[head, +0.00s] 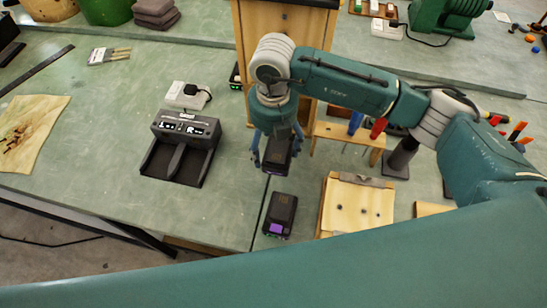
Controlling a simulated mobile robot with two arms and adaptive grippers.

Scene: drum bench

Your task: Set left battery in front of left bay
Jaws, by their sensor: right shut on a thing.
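A dark charger (207,131) with two bays side by side stands on the green bench, left of centre. The left bay (161,161) looks empty, and so does the right one. My right gripper (273,158) is right of the charger, pointing down, shut on a dark battery (279,149). The battery's lower end shows between the fingers; its upper part is hidden by the gripper. A second dark battery (283,207) with a purple patch lies on the bench nearer to me, below the held one. I cannot tell which battery is the left one. My left gripper is out of view.
A white socket box (184,94) with a black plug sits behind the charger. A wooden block (358,207) lies right of the loose battery. A wooden cabinet (246,33) stands behind my gripper.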

